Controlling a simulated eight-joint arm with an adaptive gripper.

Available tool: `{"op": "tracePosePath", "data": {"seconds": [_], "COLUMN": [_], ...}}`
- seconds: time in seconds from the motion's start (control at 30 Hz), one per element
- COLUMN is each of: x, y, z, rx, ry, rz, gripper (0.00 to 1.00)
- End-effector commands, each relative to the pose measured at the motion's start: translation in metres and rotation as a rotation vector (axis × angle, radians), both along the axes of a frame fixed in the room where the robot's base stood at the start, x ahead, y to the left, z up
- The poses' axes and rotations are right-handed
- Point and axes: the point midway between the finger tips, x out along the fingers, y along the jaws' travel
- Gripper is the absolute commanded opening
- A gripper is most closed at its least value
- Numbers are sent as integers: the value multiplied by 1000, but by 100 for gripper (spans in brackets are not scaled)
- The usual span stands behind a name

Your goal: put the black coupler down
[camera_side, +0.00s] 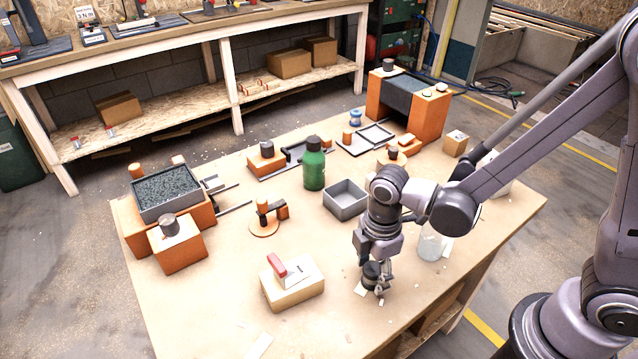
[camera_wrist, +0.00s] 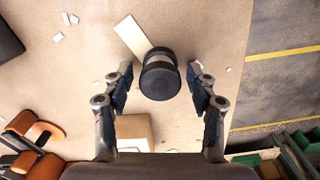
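The black coupler (camera_wrist: 160,78) is a short dark cylinder between the two fingers of my gripper (camera_wrist: 160,88) in the wrist view. A narrow gap shows on each side of it, so the fingers are open around it and do not grip it. In the side view the coupler (camera_side: 371,273) is low at the tabletop (camera_side: 330,325), under my gripper (camera_side: 374,266), and looks upright. The fingers partly hide it there. Its contact with the table is hard to make out.
A pale strip (camera_wrist: 132,36) and small scraps lie beside the coupler. A grey open bin (camera_side: 346,200), a green bottle (camera_side: 314,165) and a clear jar (camera_side: 431,243) stand nearby. The front tabletop is mostly clear.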

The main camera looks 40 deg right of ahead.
Motion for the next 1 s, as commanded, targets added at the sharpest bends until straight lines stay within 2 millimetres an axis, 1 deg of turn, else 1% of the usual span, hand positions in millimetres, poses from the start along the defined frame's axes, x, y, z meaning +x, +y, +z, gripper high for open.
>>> {"op": "tracePosePath", "data": {"seconds": [0.27, 0.43, 0.57, 1.0], "x": [0, 0, 0, 0], "y": [0, 0, 0, 0], "z": [0, 8, 22, 81], "rx": [0, 0, 0, -1], "ry": [0, 0, 0, 0], "rz": [0, 0, 0, 0], "gripper": [60, 60, 60, 60]}}
